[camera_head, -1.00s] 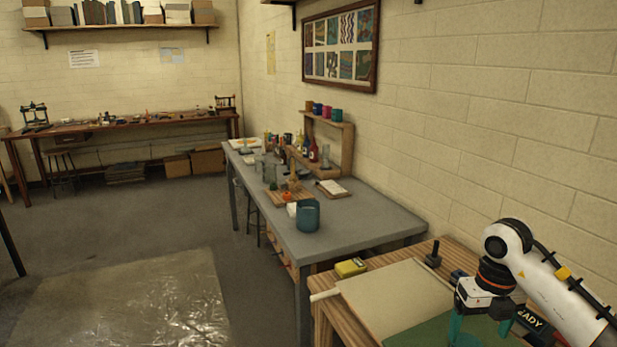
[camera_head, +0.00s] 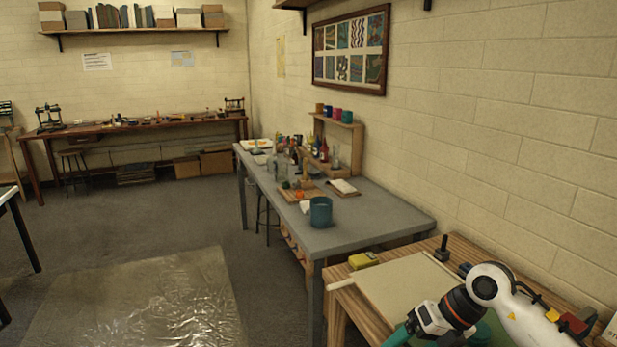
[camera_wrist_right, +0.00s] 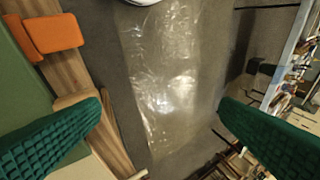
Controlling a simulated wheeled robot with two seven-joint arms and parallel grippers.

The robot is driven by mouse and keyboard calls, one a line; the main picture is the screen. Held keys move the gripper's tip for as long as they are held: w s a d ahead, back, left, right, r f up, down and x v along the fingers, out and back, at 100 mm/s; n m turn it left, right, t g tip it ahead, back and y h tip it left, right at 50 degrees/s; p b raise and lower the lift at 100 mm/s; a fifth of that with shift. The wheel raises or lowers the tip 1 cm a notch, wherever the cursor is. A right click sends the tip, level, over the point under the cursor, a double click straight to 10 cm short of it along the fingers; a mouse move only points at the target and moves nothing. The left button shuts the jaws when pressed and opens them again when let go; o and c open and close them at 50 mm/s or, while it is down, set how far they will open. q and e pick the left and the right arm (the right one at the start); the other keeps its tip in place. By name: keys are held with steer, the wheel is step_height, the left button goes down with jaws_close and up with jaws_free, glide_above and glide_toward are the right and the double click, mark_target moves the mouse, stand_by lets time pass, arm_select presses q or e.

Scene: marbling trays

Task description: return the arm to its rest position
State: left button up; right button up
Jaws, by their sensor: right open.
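My right arm comes in at the lower right of the head view, above the near wooden workbench (camera_head: 338,303). Its gripper (camera_head: 398,336) points down and left toward the bottom edge, and its fingertips are partly cut off there. In the right wrist view the two green ridged fingers of this gripper (camera_wrist_right: 160,106) stand wide apart with nothing between them. The floor shows through the gap. My left gripper is in neither view.
The bench holds a cream board (camera_head: 385,285), a yellow block (camera_head: 363,260) and a black-handled tool (camera_head: 442,248). An orange block (camera_wrist_right: 54,33) shows in the wrist view. A grey table (camera_head: 375,218) with a teal pot (camera_head: 321,212) stands beyond. A plastic sheet (camera_head: 140,300) covers clear floor.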

steer(key=s+a+r+m+t+y, duration=0.3)
steer(key=a+r+m+t+y, duration=0.3)
steer(key=a+r+y, duration=0.55)
steer(key=w+d+f+m+t+h, duration=0.1)
steer(key=d+m+t+h, duration=0.65)
steer(key=m+t, duration=0.75)
steer(key=s+d+f+m+g+h, duration=0.2)
steer(key=d+f+m+g+h, duration=0.15)
steer(key=f+m+h, duration=0.3)
steer(key=s+d+f+m+g+h, duration=0.35)
steer(key=f+m+h, duration=0.2)
steer(key=f, duration=0.25)
steer(key=s+a+f+m+g+y, duration=0.1)
steer(key=s+f+m+g, duration=0.1)
steer(key=s+f+g, duration=0.6)
steer(key=s+a+f+m+g+y, duration=0.1)
steer(key=s+f+g, duration=0.3)
steer(key=s, duration=0.7)
step_height(320, 180, down, 28)
steer(key=s+g, duration=0.1)
steer(key=s, duration=0.2)
steer(key=s+d+f+g, duration=0.1)
steer(key=s+d+f, duration=0.2)
steer(key=s+f, duration=1.1)
steer(key=shift+s+d+f, duration=0.15)
steer(key=shift+s+f, duration=0.05)
steer(key=shift+s, duration=0.45)
